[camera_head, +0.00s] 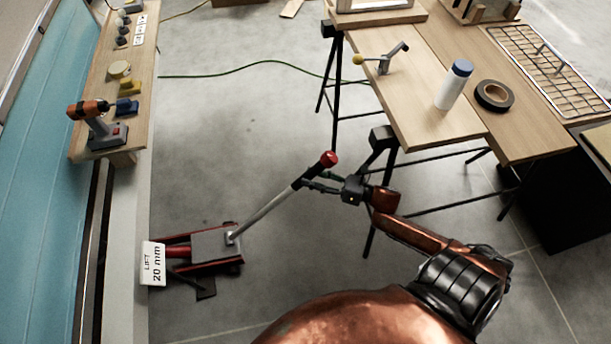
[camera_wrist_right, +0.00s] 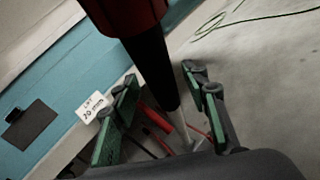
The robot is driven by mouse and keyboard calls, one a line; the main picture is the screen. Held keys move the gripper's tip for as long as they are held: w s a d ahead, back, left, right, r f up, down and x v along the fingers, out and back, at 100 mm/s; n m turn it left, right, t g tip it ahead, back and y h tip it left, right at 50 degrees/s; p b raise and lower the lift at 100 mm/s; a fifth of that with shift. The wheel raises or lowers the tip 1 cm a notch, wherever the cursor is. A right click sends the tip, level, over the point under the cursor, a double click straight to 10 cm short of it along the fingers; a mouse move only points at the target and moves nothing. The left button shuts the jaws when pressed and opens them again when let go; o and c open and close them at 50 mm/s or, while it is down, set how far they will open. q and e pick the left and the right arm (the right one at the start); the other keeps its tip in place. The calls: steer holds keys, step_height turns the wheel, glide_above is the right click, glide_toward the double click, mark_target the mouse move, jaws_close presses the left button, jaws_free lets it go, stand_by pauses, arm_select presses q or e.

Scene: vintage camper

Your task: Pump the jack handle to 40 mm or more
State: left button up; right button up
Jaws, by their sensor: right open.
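The red floor jack (camera_head: 216,247) stands on the grey floor beside the camper's side. A white sign (camera_head: 153,264) at its left end reads "LIFT 20 mm"; it also shows in the right wrist view (camera_wrist_right: 90,107). The jack handle (camera_head: 265,215) slants up to the right, with a black grip and a red knob (camera_head: 329,159) on top. My right gripper (camera_head: 313,183) is open at the black grip. In the right wrist view the black grip (camera_wrist_right: 152,65) lies between the green-padded fingers; contact cannot be told. My left gripper is not in view.
A shelf (camera_head: 140,75) with a drill (camera_head: 96,122) runs along the teal camper wall. A green cable (camera_head: 250,68) crosses open floor.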

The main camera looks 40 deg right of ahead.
steer(key=shift+x, duration=0.85)
steer(key=shift+c, duration=0.3)
jaws_close()
